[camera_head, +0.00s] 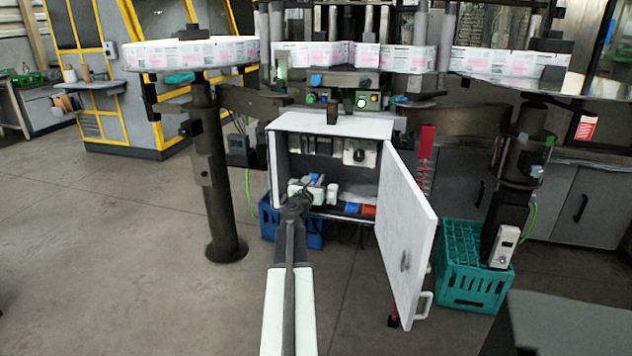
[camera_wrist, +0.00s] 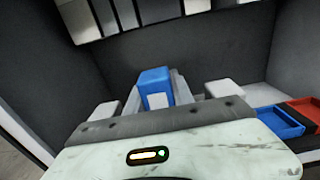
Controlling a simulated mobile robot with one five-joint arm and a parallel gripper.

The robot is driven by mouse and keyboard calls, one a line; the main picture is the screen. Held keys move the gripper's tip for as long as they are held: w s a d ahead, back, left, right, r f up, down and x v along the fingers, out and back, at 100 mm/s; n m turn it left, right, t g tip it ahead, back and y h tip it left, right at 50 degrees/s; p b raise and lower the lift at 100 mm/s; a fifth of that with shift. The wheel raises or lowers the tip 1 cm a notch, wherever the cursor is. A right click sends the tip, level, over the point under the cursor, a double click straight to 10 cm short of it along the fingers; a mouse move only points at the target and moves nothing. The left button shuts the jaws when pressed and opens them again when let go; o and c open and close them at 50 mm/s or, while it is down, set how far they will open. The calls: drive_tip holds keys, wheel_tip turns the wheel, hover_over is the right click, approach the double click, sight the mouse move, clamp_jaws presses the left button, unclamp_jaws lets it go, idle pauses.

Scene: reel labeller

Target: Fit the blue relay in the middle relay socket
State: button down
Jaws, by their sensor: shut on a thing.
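The blue relay (camera_wrist: 153,80) is held between the fingers of my gripper (camera_wrist: 158,92) in the wrist view. Its blue top and a pale face show; the rest is hidden by my wrist. In the head view my gripper (camera_head: 313,184) is inside the open grey cabinet (camera_head: 345,122), low and left of its middle. A row of dark, pale-edged modules (camera_head: 322,146) is on the back wall above my gripper. It also shows, cut off, at the top of the wrist view (camera_wrist: 125,14). I cannot tell which module is the middle socket. The relay is apart from the row.
The cabinet door (camera_head: 408,225) stands open on the right. A blue bin (camera_wrist: 279,122) and a red bin (camera_wrist: 306,112) lie on the cabinet floor, right of my gripper. A dark rotary switch (camera_head: 359,155) is right of the modules. Crates stand on the floor outside.

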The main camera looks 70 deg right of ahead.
drive_tip(key=shift+f+b, duration=1.15)
drive_tip(key=shift+f, duration=0.15)
drive_tip(key=c, duration=1)
unclamp_jaws()
drive_tip(key=a, duration=0.8)
drive_tip(key=shift+s, duration=0.2)
drive_tip(key=shift+d, duration=0.1)
drive_tip(key=shift+r, duration=0.1)
